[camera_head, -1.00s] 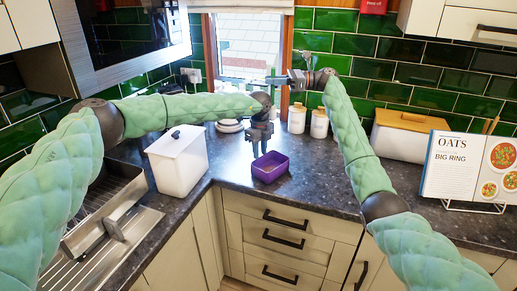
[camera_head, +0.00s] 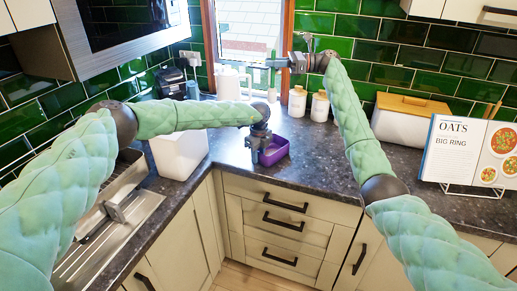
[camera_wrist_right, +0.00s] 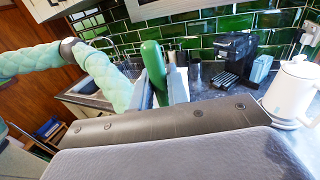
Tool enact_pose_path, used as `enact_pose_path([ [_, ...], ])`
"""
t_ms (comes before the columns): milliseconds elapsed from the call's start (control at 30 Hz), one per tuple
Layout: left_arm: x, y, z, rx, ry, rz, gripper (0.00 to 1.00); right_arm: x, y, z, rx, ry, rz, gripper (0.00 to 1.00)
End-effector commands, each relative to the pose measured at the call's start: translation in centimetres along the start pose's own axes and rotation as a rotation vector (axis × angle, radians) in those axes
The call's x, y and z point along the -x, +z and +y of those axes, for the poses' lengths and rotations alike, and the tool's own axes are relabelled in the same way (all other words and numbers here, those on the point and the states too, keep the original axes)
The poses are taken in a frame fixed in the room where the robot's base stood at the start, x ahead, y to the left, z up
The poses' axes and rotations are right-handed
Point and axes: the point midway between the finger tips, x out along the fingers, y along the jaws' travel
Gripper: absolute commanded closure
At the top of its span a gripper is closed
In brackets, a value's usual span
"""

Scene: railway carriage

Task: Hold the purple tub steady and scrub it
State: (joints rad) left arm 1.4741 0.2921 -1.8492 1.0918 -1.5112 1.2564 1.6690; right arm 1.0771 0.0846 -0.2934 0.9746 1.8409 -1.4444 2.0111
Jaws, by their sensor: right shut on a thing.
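The purple tub (camera_head: 275,152) stands on the dark worktop near the corner, open side up. My left gripper (camera_head: 259,156) points down at the tub's left wall and hides part of its rim. Whether its fingers are closed on the wall is too small to tell. My right gripper (camera_head: 276,63) is raised in front of the window, well above and behind the tub. It is shut on a green-handled tool; the rounded green handle (camera_wrist_right: 152,66) stands between the fingers in the right wrist view. The tool's working end is not clear.
A white box (camera_head: 179,154) stands left of the tub, partly under my left arm. White canisters (camera_head: 319,108), a bread bin (camera_head: 408,121) and a recipe book (camera_head: 470,153) stand to the right. A white kettle (camera_wrist_right: 296,92) and a black coffee machine (camera_wrist_right: 236,56) stand at the back.

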Motion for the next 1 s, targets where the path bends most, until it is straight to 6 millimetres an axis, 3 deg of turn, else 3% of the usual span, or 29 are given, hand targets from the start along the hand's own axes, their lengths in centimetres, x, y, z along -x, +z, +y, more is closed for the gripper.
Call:
enact_pose_path([
  [400,-0.72,0.02,0.01,0.0,0.0,0.0,0.72,-0.01,0.02,0.0,0.0,0.0,0.0,1.0],
  [567,-0.71,0.01,0.0,0.0,0.0,0.0,1.0,-0.01,0.02,0.0,0.0,0.0,0.0,1.0],
  [867,-0.7,0.01,0.0,0.0,0.0,0.0,1.0,0.0,0.0,0.0,0.0,0.0,0.0,1.0],
  [1000,-0.72,0.01,0.0,0.0,0.0,0.0,1.0,-0.05,-0.96,-0.07,-0.003,-0.021,0.001,1.0],
])
